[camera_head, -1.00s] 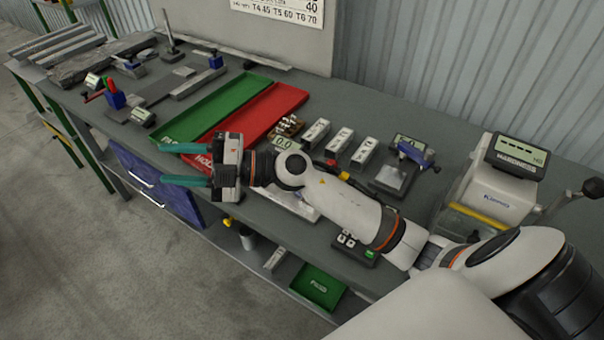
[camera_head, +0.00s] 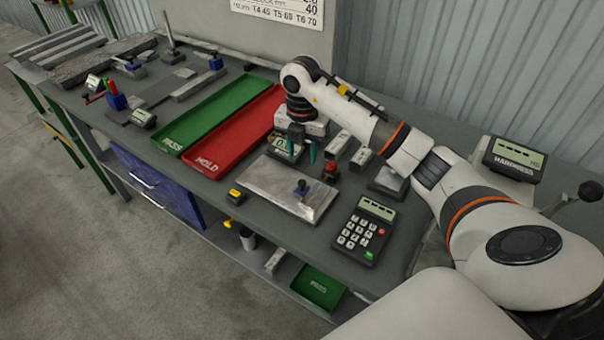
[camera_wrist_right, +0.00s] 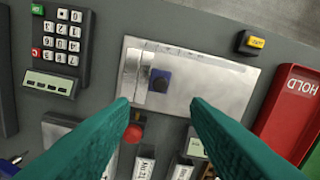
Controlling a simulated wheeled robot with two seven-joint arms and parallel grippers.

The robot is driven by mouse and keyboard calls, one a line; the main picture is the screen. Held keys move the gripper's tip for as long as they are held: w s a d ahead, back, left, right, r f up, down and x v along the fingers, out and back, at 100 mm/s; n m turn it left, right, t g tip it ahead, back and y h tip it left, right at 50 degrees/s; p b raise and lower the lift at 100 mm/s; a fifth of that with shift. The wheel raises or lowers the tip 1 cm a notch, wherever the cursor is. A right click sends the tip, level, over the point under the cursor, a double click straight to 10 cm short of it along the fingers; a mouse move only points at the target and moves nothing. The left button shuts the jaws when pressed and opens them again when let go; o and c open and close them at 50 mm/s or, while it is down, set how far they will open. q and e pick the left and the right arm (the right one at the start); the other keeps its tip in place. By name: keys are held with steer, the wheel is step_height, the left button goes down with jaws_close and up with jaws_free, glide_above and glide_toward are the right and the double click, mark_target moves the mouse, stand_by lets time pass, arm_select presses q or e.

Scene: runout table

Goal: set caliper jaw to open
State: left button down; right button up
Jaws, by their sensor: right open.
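A flat silver plate (camera_head: 270,180) lies on the bench, with a small blue knob (camera_head: 301,188) near its right end. In the right wrist view the plate (camera_wrist_right: 215,75) shows a narrow strip across it beside the blue knob (camera_wrist_right: 159,80). I cannot tell for certain whether this is the caliper. My right gripper (camera_head: 302,150) points down behind the plate, open and empty. In the wrist view its teal fingers (camera_wrist_right: 160,104) are spread, with the knob beyond and between their tips. A small display unit (camera_head: 284,151) is partly hidden by the fingers. My left gripper is not in view.
A red-topped piece (camera_head: 330,171) stands close to my right fingers. A keypad (camera_head: 363,229) is at the right front, and a small yellow-and-black block (camera_head: 236,195) left of the plate. Red (camera_head: 212,160) and green (camera_head: 190,128) trays lie left. A hardness tester (camera_head: 515,158) stands right.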

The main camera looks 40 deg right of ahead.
mark_target(302, 181)
step_height(302, 181, down, 9)
steer(key=shift+f+p, duration=0.1)
steer(key=shift+p, duration=1.15)
jaws_close()
